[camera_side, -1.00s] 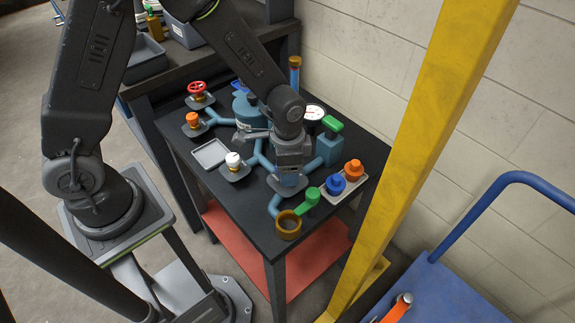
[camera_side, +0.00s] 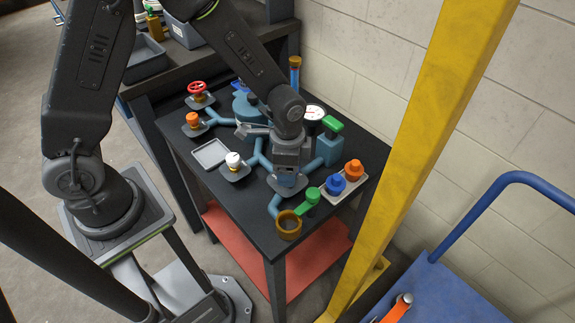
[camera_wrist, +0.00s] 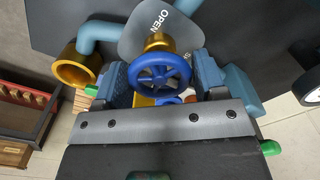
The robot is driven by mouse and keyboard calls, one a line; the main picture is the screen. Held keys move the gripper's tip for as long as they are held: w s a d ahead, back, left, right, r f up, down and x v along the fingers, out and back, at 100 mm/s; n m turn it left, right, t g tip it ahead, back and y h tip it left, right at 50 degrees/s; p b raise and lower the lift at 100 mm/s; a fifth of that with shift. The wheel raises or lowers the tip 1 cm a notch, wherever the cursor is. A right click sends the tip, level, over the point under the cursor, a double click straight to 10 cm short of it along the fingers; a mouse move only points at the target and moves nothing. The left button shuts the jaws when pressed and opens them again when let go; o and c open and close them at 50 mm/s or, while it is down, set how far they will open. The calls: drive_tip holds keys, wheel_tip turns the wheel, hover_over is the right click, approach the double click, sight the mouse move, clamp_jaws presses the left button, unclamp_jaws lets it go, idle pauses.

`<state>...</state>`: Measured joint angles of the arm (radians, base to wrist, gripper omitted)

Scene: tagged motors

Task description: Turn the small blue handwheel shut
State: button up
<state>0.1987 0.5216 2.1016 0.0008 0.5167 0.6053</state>
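The small blue handwheel (camera_wrist: 160,72) sits on a brass stem over a grey plate (camera_wrist: 135,40) marked OPEN; the other lettering is partly hidden. In the wrist view my gripper (camera_wrist: 162,75) has one finger on each side of the wheel, close to its rim. I cannot tell whether the fingers press on the rim. In the side view my gripper (camera_side: 288,172) points down over the plate near the front of the black table, and it hides the wheel there.
A brass ring outlet (camera_side: 288,226) and green lever (camera_side: 309,200) stand close by at the front. A tray (camera_side: 347,186) with blue and orange knobs is to the right. A white-capped valve (camera_side: 233,161) and an empty grey tray (camera_side: 210,153) are to the left. A gauge (camera_side: 315,112) stands behind.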

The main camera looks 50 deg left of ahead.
drive_tip(key=o, duration=0.4)
drive_tip(key=shift+c, duration=0.2)
wheel_tip(320, 180, up, 14)
drive_tip(key=shift+f, duration=0.1)
idle(0.4)
drive_tip(key=s+a+r+n+t, duration=0.2)
drive_tip(key=s+a+r+n, duration=0.1)
drive_tip(key=s, duration=0.4)
drive_tip(key=s+a+r+n+t, duration=0.3)
drive_tip(key=s+a+r+n, duration=0.1)
drive_tip(key=s+r+n, duration=0.2)
drive_tip(key=shift+s+r+t, duration=0.3)
drive_tip(key=shift+s+r, duration=0.55)
